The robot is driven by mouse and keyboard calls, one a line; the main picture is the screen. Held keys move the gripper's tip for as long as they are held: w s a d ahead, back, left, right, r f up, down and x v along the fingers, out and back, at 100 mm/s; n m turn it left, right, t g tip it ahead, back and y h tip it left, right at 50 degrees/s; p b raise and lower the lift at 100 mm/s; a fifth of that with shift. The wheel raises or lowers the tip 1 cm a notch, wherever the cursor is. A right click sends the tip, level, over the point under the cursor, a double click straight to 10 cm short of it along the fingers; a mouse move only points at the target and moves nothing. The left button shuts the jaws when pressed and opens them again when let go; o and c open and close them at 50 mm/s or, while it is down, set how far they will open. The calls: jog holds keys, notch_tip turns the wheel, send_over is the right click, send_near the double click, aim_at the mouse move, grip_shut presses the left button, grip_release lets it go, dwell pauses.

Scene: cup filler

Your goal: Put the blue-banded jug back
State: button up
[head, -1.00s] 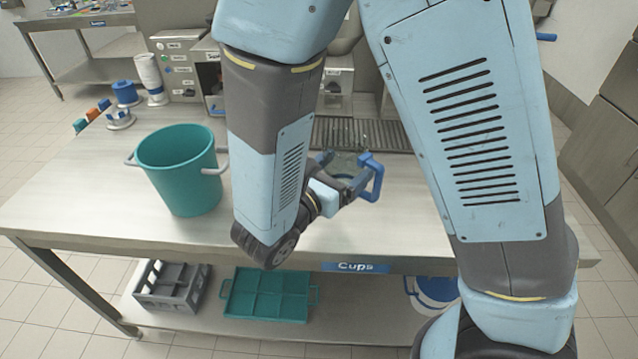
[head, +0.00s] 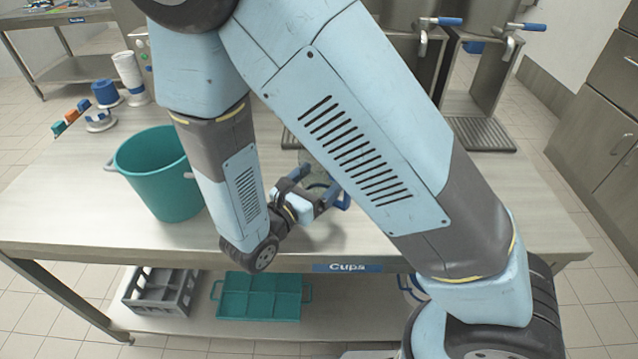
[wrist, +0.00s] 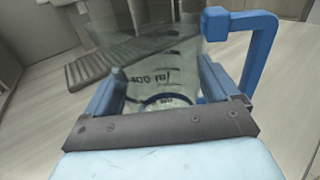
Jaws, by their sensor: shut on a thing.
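The jug (head: 318,168) is clear with a blue handle (head: 344,201), and my arm partly hides it in the head view. In the wrist view the jug (wrist: 165,72) shows dark volume marks and a blue ring low down, and its handle (wrist: 266,50) is on the right. My gripper (head: 308,192) is shut on the jug, with one blue finger on each side of its body in the wrist view (wrist: 160,90). The jug is over the steel table (head: 75,205). I cannot tell how far its base is above the top.
A teal bucket (head: 165,190) stands left of my forearm. A drip grate (head: 475,134) lies under blue-handled taps (head: 440,22) at the right. Small blue and white items (head: 105,95) stand at the back left. Grey (head: 160,292) and teal (head: 258,297) racks sit on the lower shelf.

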jog(key=shift+f, duration=0.65)
jog(key=o, duration=1.3)
jog(key=v, duration=1.2)
jog(key=shift+s, duration=0.1)
